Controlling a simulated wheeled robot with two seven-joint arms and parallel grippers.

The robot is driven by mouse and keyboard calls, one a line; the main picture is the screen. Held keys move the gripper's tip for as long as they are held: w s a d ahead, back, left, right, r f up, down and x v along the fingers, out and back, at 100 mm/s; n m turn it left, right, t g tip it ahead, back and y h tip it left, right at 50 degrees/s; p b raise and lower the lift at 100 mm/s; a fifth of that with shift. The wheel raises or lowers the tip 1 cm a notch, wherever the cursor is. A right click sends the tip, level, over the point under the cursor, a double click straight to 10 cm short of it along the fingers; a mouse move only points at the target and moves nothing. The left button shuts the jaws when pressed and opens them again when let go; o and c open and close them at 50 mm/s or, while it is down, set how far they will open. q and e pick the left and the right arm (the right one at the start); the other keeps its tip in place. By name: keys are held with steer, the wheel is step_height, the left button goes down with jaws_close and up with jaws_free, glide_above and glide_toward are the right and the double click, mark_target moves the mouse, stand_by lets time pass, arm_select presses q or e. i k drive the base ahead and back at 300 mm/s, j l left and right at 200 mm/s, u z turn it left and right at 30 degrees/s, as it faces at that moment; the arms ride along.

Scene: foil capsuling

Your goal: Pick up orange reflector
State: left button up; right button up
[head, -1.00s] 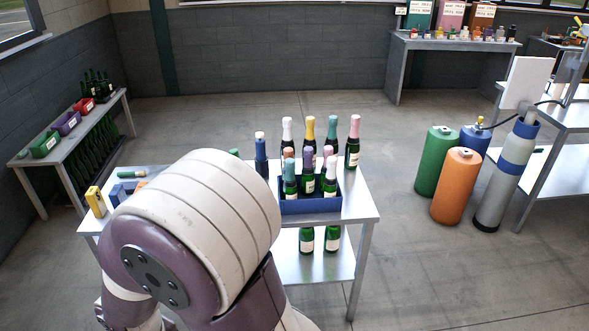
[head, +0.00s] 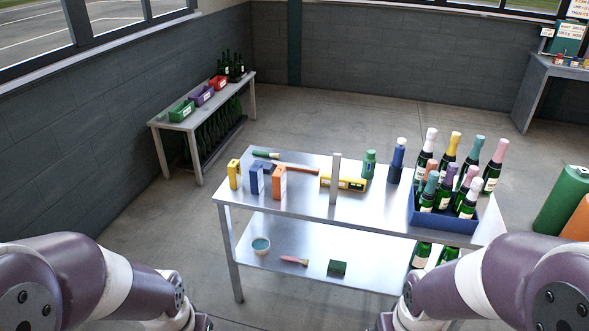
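An orange block-like piece (head: 279,183), which looks like the orange reflector, stands upright on the left part of the metal table (head: 330,222). A blue piece (head: 256,178) of similar shape stands just left of it, and a yellow one (head: 234,174) stands further left. My two arms come in at the bottom left and bottom right corners, well in front of the table. Their grippers are below the picture edge, so I cannot see their fingers.
A yellow level-like tool (head: 343,182), a grey upright post (head: 335,179), a green bottle (head: 369,164) and a blue bottle (head: 397,160) stand right of the orange piece. A blue crate (head: 440,223) of bottles is at the right end. A side table (head: 204,119) stands behind left.

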mark_target(310, 169)
steer(key=i+z, duration=0.4)
steer(key=i+j+z, duration=0.15)
steer(key=z, duration=0.3)
steer(key=i+j+z, duration=0.2)
steer(key=z, duration=0.2)
steer(key=i+j, duration=0.3)
steer(key=i+j+z, duration=0.1)
steer(key=i+j, duration=0.2)
steer(key=j, duration=0.2)
steer(key=i+j, duration=0.25)
steer(key=j, duration=0.2)
steer(key=i+j+z, duration=0.1)
steer(key=i+j, duration=0.2)
steer(key=j, duration=0.1)
